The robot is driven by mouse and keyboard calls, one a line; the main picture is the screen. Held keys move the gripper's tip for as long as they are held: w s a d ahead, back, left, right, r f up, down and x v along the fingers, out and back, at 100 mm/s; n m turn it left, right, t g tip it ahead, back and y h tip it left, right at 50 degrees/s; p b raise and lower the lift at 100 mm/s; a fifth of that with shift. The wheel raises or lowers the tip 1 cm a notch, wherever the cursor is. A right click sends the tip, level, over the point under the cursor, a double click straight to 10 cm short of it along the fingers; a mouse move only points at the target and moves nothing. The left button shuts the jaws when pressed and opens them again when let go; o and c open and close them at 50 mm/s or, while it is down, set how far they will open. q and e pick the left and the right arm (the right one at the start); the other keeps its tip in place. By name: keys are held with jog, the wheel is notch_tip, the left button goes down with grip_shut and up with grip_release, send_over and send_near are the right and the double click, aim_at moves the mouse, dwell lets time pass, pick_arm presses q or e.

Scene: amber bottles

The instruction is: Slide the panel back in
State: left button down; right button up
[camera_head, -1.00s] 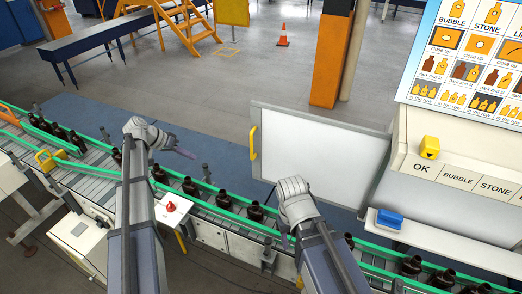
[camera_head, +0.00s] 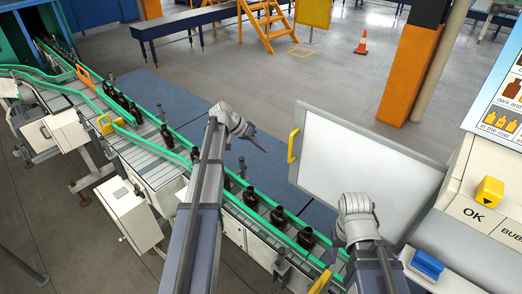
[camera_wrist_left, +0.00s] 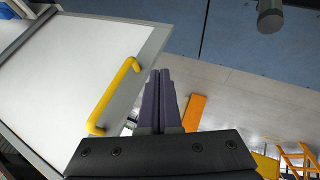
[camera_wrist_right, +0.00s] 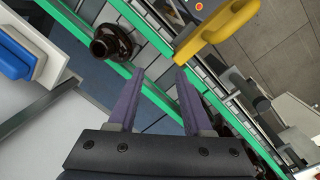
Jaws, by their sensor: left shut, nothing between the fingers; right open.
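The white panel (camera_head: 365,165) in a grey frame stands out behind the conveyor, right of centre in the head view. Its yellow handle (camera_head: 293,146) is on its left edge. In the left wrist view the panel (camera_wrist_left: 75,75) fills the upper left, with the handle (camera_wrist_left: 113,97) just left of my fingers. My left gripper (camera_head: 258,143) is shut and empty, left of the handle and apart from it. My right gripper (camera_wrist_right: 152,85) is open and empty over the conveyor, near a dark bottle (camera_wrist_right: 112,42); its fingers are mostly hidden in the head view.
The conveyor with green rails (camera_head: 150,140) carries several dark bottles and runs diagonally in front. A yellow handle-like part (camera_wrist_right: 218,28) is close to my right gripper. A console with a yellow button (camera_head: 489,191) and a blue one (camera_head: 427,264) stands at right.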

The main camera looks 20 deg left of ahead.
pick_arm(q)
jog(key=w+d+f+b, duration=0.1)
jog(key=d+f+b, duration=0.1)
jog(key=d, duration=0.5)
jog(key=shift+f, duration=0.8)
pick_arm(e)
notch_tip(320, 180, down, 4)
jog(key=shift+r, duration=0.25)
pick_arm(q)
jog(key=shift+w, duration=0.15)
